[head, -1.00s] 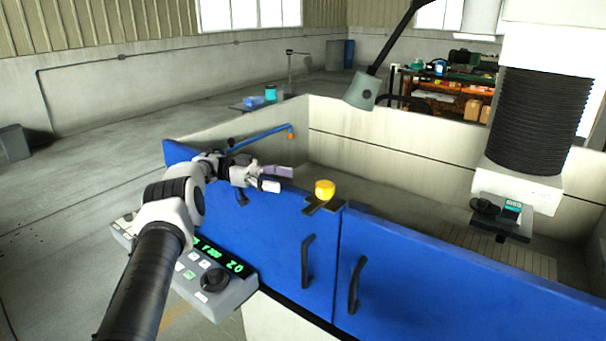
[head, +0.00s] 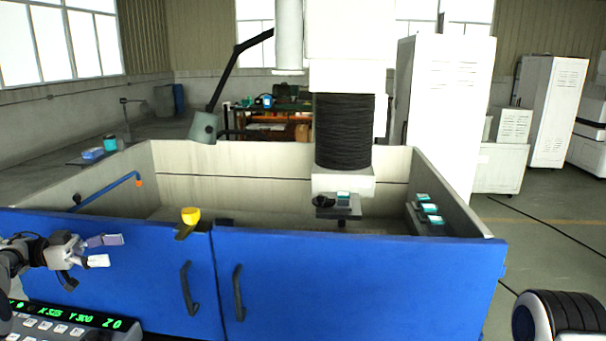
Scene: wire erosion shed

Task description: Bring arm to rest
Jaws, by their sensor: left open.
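My left gripper (head: 108,250) is at the left of the head view, in front of the blue door panel. Its two fingers point right and stand apart, with nothing between them. It is left of and a little below the yellow cup-shaped piece (head: 191,215), clear of it. That piece sits on a small dark bracket at the top edge of the blue doors (head: 345,280). Part of my right arm shows at the lower right corner, but its gripper is out of view.
A control panel (head: 75,322) with green digits is below my left gripper. Two dark door handles (head: 188,288) stick out from the doors. Behind them is the open tank (head: 240,170) with a black bellows column (head: 344,130) above it. The floor (head: 550,240) at the right is mostly clear.

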